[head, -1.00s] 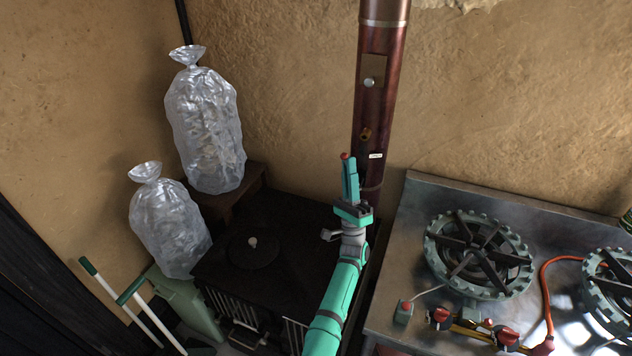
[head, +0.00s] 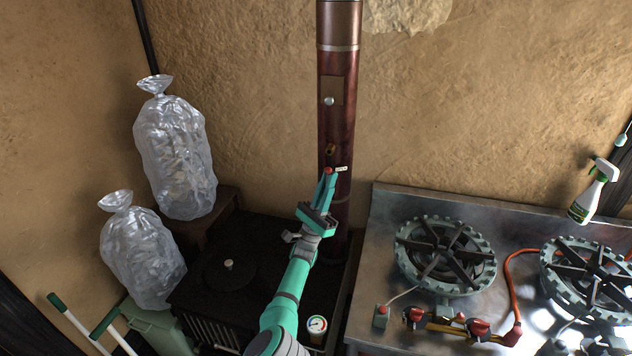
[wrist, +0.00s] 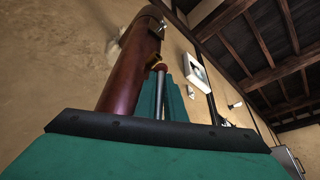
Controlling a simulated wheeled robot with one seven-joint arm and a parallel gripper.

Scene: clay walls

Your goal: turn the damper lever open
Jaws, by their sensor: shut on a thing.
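The dark red flue pipe (head: 338,110) stands upright behind the black stove. The damper lever (head: 328,170) has a red knob at its tip, which points down from its brass pivot (head: 331,148) on the pipe's front. My gripper (head: 327,184) is shut on the lever near the knob. The fingers hide part of the lever.
The black stove top (head: 255,256) lies below my arm, with a gauge (head: 317,324) near its front. Tied clear bags (head: 175,155) stand at left. A steel counter with gas burners (head: 444,252) is at right. The wall is close behind the pipe.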

